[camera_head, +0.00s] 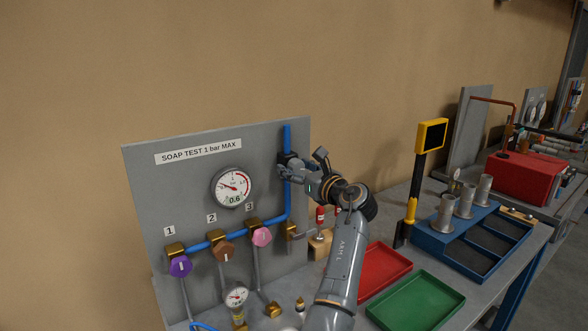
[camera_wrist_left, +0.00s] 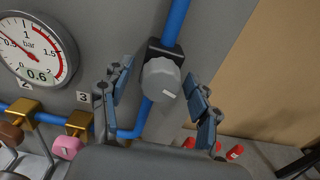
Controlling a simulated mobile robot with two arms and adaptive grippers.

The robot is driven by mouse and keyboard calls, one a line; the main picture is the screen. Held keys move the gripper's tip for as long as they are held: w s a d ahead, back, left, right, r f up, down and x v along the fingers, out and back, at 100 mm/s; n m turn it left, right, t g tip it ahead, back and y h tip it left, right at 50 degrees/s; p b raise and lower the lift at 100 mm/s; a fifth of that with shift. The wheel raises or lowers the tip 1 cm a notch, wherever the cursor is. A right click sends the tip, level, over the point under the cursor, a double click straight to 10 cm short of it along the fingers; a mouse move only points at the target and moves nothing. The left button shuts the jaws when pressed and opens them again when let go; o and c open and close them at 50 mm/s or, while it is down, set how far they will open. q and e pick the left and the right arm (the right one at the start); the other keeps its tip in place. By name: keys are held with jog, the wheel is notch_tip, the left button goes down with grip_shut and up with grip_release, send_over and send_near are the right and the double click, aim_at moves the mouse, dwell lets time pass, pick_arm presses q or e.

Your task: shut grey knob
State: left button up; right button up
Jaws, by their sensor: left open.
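The grey knob (camera_wrist_left: 161,79) sits on a dark valve block on the blue vertical pipe (camera_head: 287,138), at the right side of the grey panel (camera_head: 150,200). My left gripper (camera_wrist_left: 158,100) is open, with one finger on each side of the knob in the left wrist view. Gaps show between the fingers and the knob. In the head view my left gripper (camera_head: 290,165) is at the valve, and the knob is mostly hidden behind it. A white mark shows on the knob's face. My right gripper is not in view.
Purple (camera_head: 180,266), brown (camera_head: 224,251) and pink (camera_head: 261,236) knobs line the lower blue pipe. A gauge (camera_head: 233,187) sits left of the valve. Red (camera_head: 382,271) and green (camera_head: 415,301) trays lie on the bench right of my arm.

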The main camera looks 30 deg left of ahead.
pick_arm(q)
jog(key=shift+d, duration=0.1)
jog(key=c, duration=1.2)
